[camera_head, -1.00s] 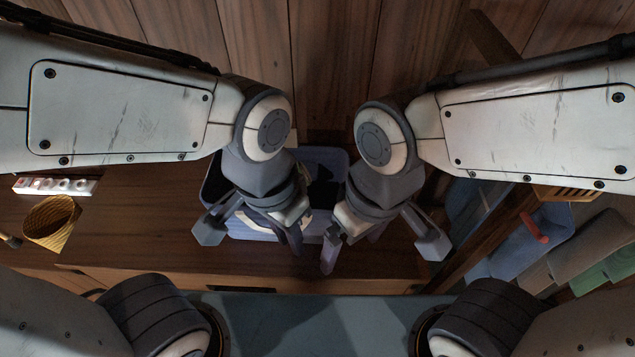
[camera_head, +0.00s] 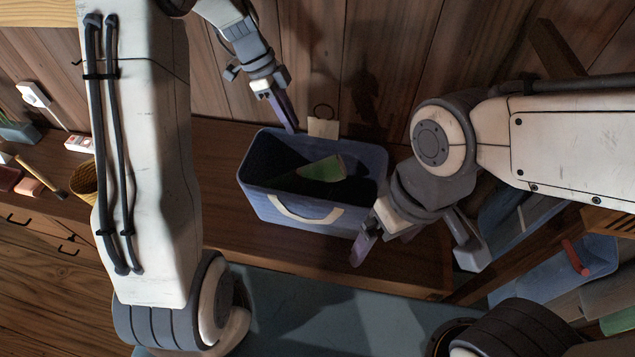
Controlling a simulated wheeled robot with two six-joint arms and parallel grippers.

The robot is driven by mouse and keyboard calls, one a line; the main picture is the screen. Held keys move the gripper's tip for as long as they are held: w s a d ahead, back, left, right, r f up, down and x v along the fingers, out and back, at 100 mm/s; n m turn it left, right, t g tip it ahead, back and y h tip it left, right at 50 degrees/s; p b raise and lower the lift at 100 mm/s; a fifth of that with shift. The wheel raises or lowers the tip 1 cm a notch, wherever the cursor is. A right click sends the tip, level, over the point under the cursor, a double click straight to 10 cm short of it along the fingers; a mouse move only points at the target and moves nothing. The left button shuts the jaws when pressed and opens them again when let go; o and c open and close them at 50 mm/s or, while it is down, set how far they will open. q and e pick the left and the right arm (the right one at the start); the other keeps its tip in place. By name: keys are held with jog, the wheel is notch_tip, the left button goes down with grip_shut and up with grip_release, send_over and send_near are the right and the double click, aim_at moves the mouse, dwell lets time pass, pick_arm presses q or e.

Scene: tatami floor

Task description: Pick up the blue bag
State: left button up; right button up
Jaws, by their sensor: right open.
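The blue bag (camera_head: 262,207) stands upright on the brown wooden cabinet top, open at the top, with a pale handle (camera_head: 305,216) on its near side. Something green (camera_head: 322,169) lies inside it. My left gripper (camera_head: 289,122) is at the bag's far edge, pointing down; its fingers look close together and I cannot tell whether they are open or whether they touch the bag. My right gripper (camera_head: 368,245) is at the bag's near right corner, open, with nothing seen between its fingers.
A woven basket (camera_head: 84,180) and a white power strip (camera_head: 80,144) are on the left of the cabinet top (camera_head: 222,232). A small tag (camera_head: 323,127) is behind the bag against the wooden wall.

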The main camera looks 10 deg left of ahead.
aim_at(305, 151)
pick_arm(q)
jog(key=p+x, duration=0.1)
jog(key=x, duration=0.3)
jog(key=shift+s+f, duration=0.1)
jog(key=shift+d+f, duration=0.2)
jog(key=shift+f, duration=0.05)
jog(key=x, duration=0.1)
jog(key=p+x, duration=0.1)
jog(key=x, duration=0.1)
jog(key=p+x, duration=0.1)
jog(key=shift+s+f, duration=0.3)
jog(key=shift+f, duration=0.15)
grip_shut()
dwell(0.7)
